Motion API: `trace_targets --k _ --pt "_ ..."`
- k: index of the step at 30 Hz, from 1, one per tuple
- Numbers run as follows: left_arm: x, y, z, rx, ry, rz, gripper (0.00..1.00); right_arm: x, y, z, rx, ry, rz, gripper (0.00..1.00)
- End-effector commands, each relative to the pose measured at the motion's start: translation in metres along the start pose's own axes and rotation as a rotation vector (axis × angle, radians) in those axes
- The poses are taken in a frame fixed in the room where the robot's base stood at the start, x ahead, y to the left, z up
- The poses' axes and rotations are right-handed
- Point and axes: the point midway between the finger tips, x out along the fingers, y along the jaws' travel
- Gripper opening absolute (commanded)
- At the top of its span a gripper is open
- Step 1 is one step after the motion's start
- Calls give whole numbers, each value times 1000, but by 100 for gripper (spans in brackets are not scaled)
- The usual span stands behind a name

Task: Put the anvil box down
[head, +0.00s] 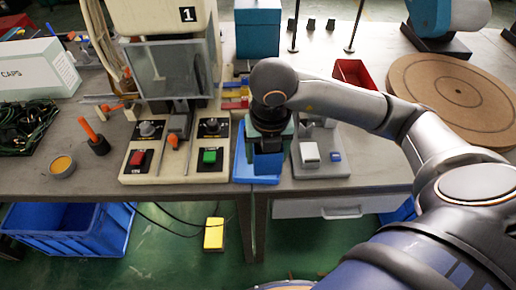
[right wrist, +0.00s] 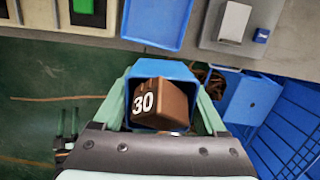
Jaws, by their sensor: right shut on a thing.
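A small blue box, which I take to be the anvil box (head: 267,163), is held in my right gripper (head: 270,135). In the right wrist view the box (right wrist: 163,69) sits between the green fingers of the gripper (right wrist: 162,95). A brown block marked 30 (right wrist: 160,105) lies inside it. In the head view the box overlaps the blue tray (head: 240,165) near the table's front edge. In the right wrist view the box appears beyond that edge, with floor around it, apart from the tray (right wrist: 155,20). My left gripper is out of view.
A control panel with red and green buttons (head: 178,170) stands left of the tray. A grey fixture (head: 320,160) stands to its right. A red bin (head: 352,73) and round brown board (head: 455,90) lie further right. Blue crates (head: 65,230) stand below the table.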

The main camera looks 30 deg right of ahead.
Motion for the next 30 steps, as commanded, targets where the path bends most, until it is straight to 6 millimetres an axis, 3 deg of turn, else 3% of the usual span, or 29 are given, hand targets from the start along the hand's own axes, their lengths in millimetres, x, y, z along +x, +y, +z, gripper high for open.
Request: trace_targets --k 7,11,21,24,30 --pt "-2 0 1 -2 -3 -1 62 -1 -2 3 146 1 -21 0" --pt "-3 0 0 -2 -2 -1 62 10 -2 20 156 2 -24 0" --pt "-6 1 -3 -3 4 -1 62 53 2 87 152 2 -22 0" --pt "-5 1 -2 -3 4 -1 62 78 3 99 151 4 -23 0" --pt "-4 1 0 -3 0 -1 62 104 5 116 148 1 -20 0"
